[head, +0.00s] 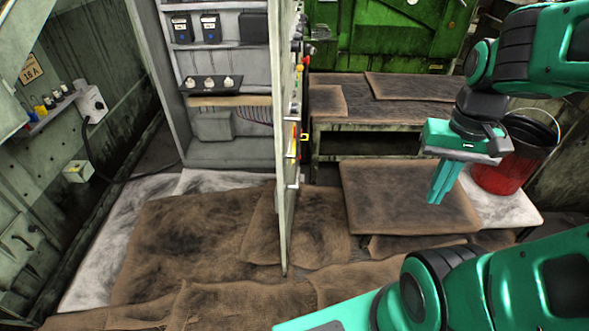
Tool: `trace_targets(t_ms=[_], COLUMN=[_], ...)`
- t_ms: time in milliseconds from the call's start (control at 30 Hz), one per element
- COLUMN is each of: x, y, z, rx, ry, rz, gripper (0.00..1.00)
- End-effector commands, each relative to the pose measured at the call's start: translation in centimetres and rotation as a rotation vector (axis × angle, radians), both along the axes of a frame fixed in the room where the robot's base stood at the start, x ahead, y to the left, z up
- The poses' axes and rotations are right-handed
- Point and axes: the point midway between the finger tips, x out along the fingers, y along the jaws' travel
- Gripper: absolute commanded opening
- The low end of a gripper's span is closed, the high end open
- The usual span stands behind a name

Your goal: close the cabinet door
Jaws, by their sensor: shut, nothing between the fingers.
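The cabinet (179,133) is a tall grey box at the back left, with shelves and electrical parts inside. Its door (283,190) stands wide open, seen nearly edge-on, swung out toward me from the cabinet's right side. Buttons and switches stick out on the door's right face. My gripper (437,203) is to the right of the door, pointing down with its teal fingers together and nothing held. It is clearly apart from the door, in front of the low bench.
A low bench (340,143) with brown cloths stands behind my gripper. A red bucket (500,178) is close to its right. A green panel (395,35) is at the back. Crumpled brown mats (195,235) cover the floor before the cabinet. A wall with small boxes is on the left.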

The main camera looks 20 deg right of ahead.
Motion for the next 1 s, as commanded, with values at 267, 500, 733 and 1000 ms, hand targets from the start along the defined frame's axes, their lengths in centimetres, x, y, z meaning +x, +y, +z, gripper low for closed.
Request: trace_targets(t_ms=[267,500,733,1000], x=[0.0,7.5,16.0,24.6], y=[-0.3,-1.2,0.8,6.4], z=[0.1,-3.4,-8.8,-14.3], rx=[-0.024,-0.105,-0.089,0.058], ry=[-0.02,-0.079,-0.201,-0.412], rz=[0.015,0.117,0.234,0.29], gripper=[0.0,0.0,0.0,0.0])
